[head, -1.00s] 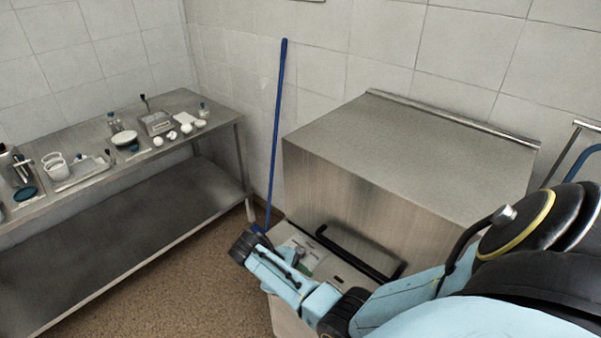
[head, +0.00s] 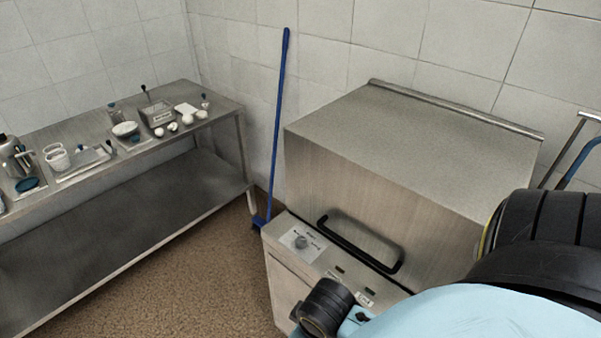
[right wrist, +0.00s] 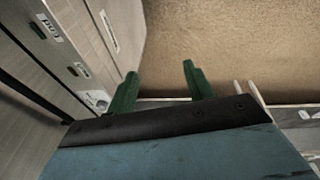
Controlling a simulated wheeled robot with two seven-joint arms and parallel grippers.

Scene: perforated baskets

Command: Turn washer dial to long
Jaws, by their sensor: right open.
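The steel washer (head: 360,190) stands against the wall in the head view. Its grey round dial (head: 301,242) sits on a pale label plate at the left end of the front ledge. The dial's pointer and lettering are too small to read. In the right wrist view, part of the plate (right wrist: 97,98) shows beside the left green finger. My right gripper (right wrist: 160,85) is open and empty, its two green fingers apart over the floor side of the washer. In the head view only part of my right arm shows, at the lower right. My left gripper is not in view.
A black bar handle (head: 355,245) runs along the washer front. A blue pole (head: 279,120) leans in the corner. A steel table (head: 90,175) at left carries dishes and small containers. The floor (head: 170,275) between is clear.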

